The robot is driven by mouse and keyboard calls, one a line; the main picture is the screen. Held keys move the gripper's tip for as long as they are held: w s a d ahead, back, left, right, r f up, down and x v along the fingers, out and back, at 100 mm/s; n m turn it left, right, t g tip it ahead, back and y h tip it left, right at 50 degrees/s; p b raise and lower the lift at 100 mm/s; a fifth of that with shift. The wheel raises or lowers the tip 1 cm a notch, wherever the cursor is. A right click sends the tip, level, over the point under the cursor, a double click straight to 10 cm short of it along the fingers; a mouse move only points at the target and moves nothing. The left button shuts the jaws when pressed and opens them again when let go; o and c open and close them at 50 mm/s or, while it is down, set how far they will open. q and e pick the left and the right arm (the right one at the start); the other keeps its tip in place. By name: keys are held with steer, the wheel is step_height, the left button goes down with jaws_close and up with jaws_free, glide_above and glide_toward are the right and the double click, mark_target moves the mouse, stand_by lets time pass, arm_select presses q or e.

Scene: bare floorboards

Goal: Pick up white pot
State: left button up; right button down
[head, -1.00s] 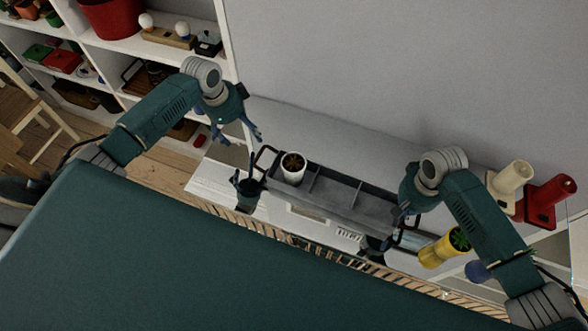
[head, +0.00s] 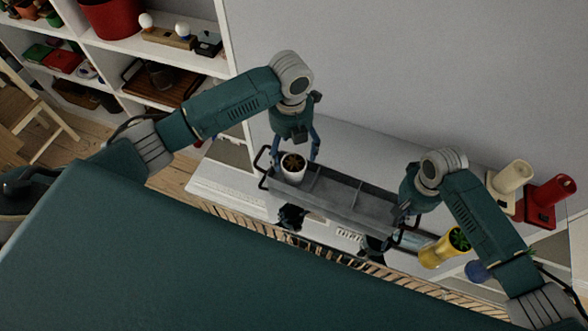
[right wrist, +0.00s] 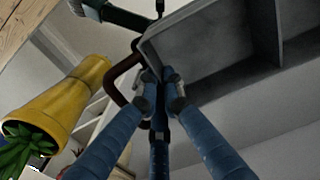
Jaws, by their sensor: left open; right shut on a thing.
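The white pot (head: 292,174) has a dark top and stands upright in the left end compartment of a grey divided tray (head: 345,192). My left gripper (head: 296,152) is open at the pot, with its blue fingers to either side of it. I cannot tell whether the fingers touch it. My right gripper (right wrist: 160,88) is shut on the dark handle (right wrist: 122,78) at the tray's right end. In the head view my right forearm hides most of that gripper.
White shelves (head: 180,55) fill the upper left.

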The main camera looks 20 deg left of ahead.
mark_target(294, 162)
arm_select(q)
steer(key=shift+f, duration=0.85)
steer(key=f, duration=0.4)
steer(key=shift+d+f, duration=0.1)
steer(key=shift+d, duration=0.3)
steer(key=shift+f, duration=0.55)
steer(key=c, duration=1.5)
